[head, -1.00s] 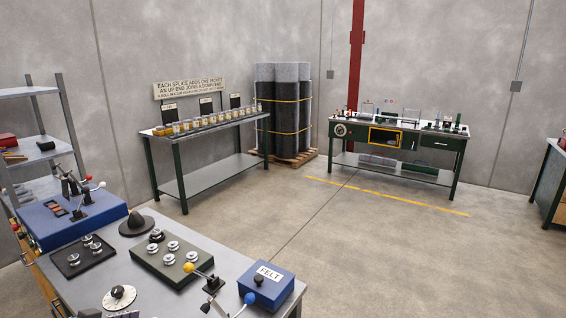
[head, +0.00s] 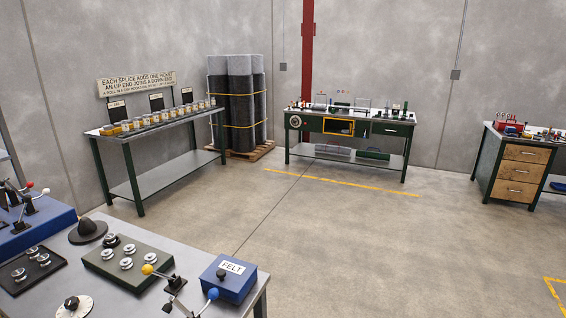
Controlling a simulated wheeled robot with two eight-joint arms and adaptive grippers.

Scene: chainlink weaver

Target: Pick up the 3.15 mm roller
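Several small silver spool-shaped pieces, possibly rollers (head: 126,264), stand on a dark green block (head: 135,284) on the grey bench at the lower left. A few more silver pieces (head: 43,260) sit on a black tray (head: 38,280) to its left. No size marks are readable, so I cannot tell which one is the 3.15 mm roller. Neither of my grippers is in view.
A jar table (head: 160,130), a green workbench (head: 350,115) and a drawer bench (head: 515,175) stand beyond. The middle floor is clear.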

